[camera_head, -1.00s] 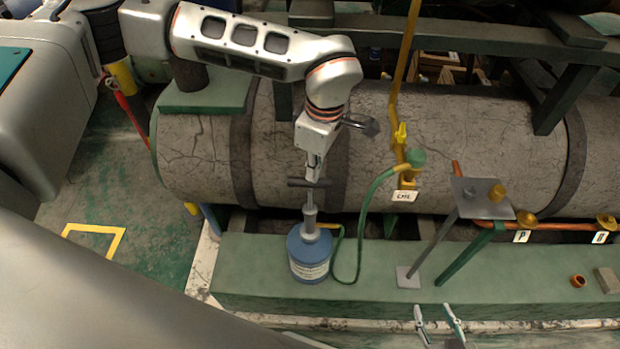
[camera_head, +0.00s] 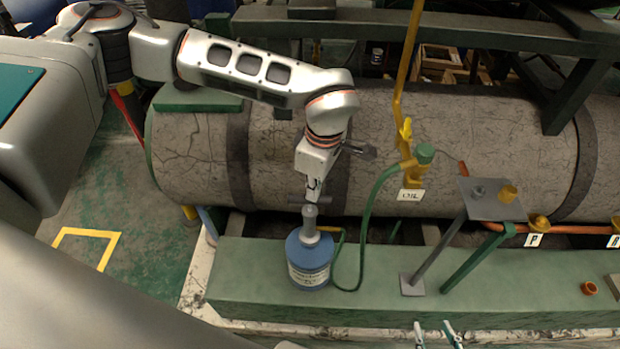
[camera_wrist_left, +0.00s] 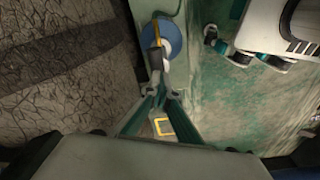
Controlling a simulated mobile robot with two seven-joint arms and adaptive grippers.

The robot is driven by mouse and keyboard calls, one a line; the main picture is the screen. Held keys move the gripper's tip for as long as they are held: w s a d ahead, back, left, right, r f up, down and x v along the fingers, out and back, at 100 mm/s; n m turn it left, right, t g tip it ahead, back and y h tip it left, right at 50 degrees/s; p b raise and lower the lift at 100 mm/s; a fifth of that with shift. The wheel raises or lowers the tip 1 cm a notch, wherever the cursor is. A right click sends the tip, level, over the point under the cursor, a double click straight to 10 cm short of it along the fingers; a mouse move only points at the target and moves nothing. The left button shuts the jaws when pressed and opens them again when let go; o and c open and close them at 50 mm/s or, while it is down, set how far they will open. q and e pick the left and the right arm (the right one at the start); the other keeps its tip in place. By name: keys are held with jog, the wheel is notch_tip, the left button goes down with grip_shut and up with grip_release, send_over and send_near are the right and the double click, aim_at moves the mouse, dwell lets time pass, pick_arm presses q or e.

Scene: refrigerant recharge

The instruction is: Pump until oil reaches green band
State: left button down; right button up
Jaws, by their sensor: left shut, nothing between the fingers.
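A blue oil pump (camera_head: 309,266) with a grey neck and a dark T-handle (camera_head: 325,199) stands upright on the green ledge. My left gripper (camera_head: 313,188) is shut and empty right at the handle, from above; whether it touches cannot be told. In the left wrist view the gripper (camera_wrist_left: 161,90) points toward the blue pump (camera_wrist_left: 173,45). A green hose (camera_head: 367,215) runs from the pump to a fitting (camera_head: 424,155) above an OIL label (camera_head: 411,195). My right gripper (camera_head: 433,329) is open and empty at the bottom edge. No green band can be made out.
A large cracked grey cylinder (camera_head: 445,130) lies behind the pump. A tilted metal plate on a stand (camera_head: 490,199) and an orange pipe with valves (camera_head: 538,223) are to the right. The green ledge (camera_head: 250,280) is bare beside the pump.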

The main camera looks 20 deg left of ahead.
pick_arm(q)
jog(key=d, duration=0.1)
jog(key=d+r, duration=0.1)
jog(key=d, duration=0.1)
jog(key=shift+s, duration=0.2)
notch_tip(320, 180, up, 12)
jog(key=d, duration=0.1)
jog(key=shift+d, duration=0.15)
dwell(0.4)
jog(key=shift+s+p, duration=0.1)
jog(key=shift+p, duration=0.2)
dwell(1.1)
